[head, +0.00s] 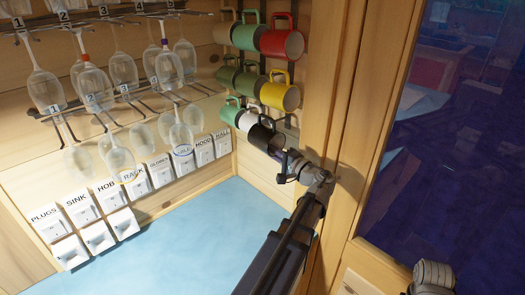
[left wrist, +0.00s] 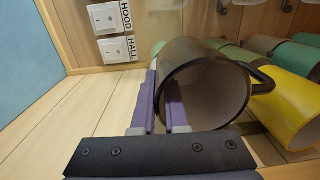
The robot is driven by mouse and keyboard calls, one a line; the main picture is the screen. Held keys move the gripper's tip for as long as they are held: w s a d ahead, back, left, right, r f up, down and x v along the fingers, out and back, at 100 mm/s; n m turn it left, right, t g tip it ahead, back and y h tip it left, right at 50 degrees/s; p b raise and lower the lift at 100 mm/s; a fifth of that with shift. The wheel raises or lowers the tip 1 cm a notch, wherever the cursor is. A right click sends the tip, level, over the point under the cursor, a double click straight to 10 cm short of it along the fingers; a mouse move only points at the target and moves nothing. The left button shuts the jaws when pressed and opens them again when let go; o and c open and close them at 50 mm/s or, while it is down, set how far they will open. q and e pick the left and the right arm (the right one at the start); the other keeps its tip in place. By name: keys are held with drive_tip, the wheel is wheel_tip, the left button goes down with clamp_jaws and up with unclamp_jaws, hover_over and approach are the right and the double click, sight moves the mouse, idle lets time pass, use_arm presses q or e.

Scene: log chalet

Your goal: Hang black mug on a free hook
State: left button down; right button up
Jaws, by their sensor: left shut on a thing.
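The black mug (head: 262,139) is at the right end of the lowest row of mugs on the wall, beside a white mug (head: 246,120). In the left wrist view the black mug (left wrist: 188,58) lies with its open mouth facing me and its handle to the right. My left gripper (head: 287,160) is shut on the mug; its purple fingers (left wrist: 165,103) meet the mug's near side. Whether the handle is over a hook cannot be made out. My right gripper is not in view.
Just above hangs a yellow mug (head: 279,95), with a red mug (head: 282,43) higher and several green mugs to the left. A wooden post (head: 322,90) stands close right of my left gripper. Wine glasses (head: 45,90) hang left, above labelled switches (head: 203,152) and a blue counter (head: 190,235).

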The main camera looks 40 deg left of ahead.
use_arm(q)
drive_tip(key=shift+w+d+f+b, duration=0.1)
drive_tip(key=shift+w+f+b, duration=0.15)
drive_tip(key=shift+w, duration=0.95)
drive_tip(key=shift+w+d+f+b, duration=0.1)
drive_tip(key=shift+w+f+b, duration=0.1)
drive_tip(key=shift+w, duration=0.95)
drive_tip(key=c, duration=0.9)
unclamp_jaws()
drive_tip(key=shift+o, duration=0.2)
drive_tip(key=d, duration=0.7)
drive_tip(key=shift+s, duration=0.3)
idle(2.7)
